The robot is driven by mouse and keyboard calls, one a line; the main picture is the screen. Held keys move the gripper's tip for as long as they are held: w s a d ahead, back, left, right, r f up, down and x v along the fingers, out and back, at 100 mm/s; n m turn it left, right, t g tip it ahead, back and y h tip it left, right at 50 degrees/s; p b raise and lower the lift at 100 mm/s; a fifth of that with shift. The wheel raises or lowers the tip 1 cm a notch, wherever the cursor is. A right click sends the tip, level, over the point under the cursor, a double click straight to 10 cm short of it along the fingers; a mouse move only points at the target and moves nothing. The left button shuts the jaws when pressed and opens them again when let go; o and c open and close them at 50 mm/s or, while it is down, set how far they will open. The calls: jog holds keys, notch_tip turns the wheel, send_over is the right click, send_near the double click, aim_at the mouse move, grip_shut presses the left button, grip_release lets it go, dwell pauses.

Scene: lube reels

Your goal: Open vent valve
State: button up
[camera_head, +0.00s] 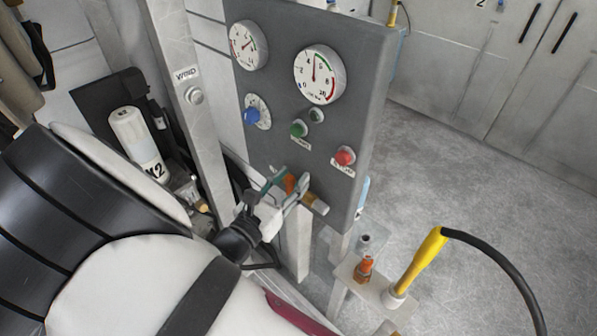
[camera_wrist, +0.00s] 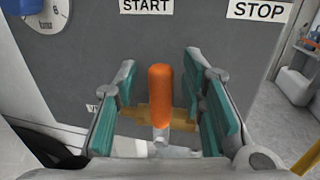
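The vent valve has an orange handle (camera_wrist: 160,95) on a brass body (camera_wrist: 183,120), low on the grey panel. In the wrist view the handle stands upright between the two teal-padded fingers of my gripper (camera_wrist: 163,100), with a gap on each side. My gripper is open around it. In the head view my gripper (camera_head: 283,184) is at the lower left of the panel, and the orange handle (camera_head: 291,184) shows partly between the fingers. The brass end (camera_head: 315,204) sticks out to the right. The label behind the fingers is mostly hidden.
A yellow-handled nozzle (camera_head: 421,262) with a black hose stands at the lower right. A white bottle (camera_head: 137,140) stands left. The floor at right is clear.

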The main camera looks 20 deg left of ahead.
jog(key=shift+w, duration=0.1)
grip_shut()
